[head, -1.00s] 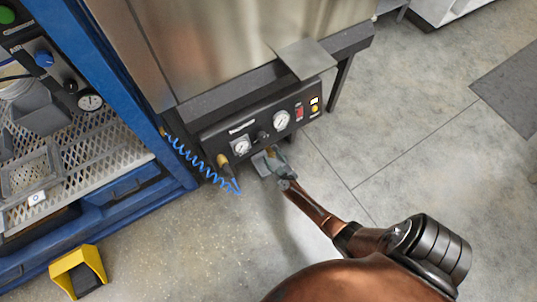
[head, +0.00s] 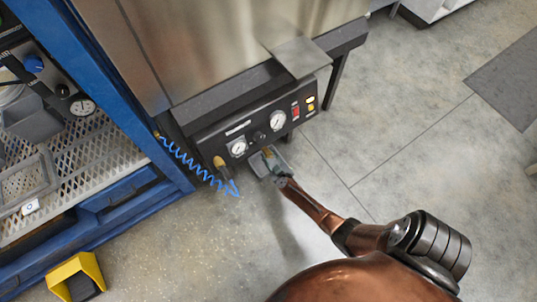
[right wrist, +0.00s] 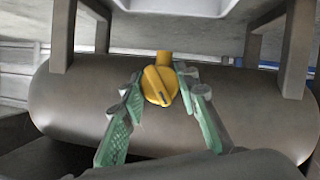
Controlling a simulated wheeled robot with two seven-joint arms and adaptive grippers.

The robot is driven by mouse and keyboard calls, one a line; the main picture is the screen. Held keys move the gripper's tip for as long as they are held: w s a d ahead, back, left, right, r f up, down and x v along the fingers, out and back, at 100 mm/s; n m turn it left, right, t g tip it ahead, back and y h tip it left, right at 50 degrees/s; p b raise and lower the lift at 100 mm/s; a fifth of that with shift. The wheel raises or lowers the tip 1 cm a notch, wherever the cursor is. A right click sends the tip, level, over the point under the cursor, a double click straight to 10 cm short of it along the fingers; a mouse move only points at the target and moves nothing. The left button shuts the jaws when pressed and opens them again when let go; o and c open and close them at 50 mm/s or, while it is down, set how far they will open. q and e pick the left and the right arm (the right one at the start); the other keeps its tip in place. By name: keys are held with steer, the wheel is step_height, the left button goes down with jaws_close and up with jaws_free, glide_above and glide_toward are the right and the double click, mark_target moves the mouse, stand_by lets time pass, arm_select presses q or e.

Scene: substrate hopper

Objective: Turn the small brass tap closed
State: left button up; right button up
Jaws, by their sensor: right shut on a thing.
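The small brass tap (right wrist: 158,86) shows in the right wrist view as a yellow round knob with a raised bar, on a short stem in front of a dark cylinder. The bar slants from upper left to lower right. My right gripper (right wrist: 158,90) has its green-padded fingers shut on the tap, one on each side. In the head view my right gripper (head: 269,159) is at the lower edge of the black gauge panel (head: 262,122), where the tap is mostly hidden. My left gripper is not in view.
A brass fitting (head: 219,163) and a blue coiled hose (head: 190,160) are just left of my right gripper. A blue-framed station (head: 135,95) stands at left, with a yellow pedal (head: 75,272) on the floor. The floor at right is open.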

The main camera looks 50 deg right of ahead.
steer(key=shift+c, duration=1.3)
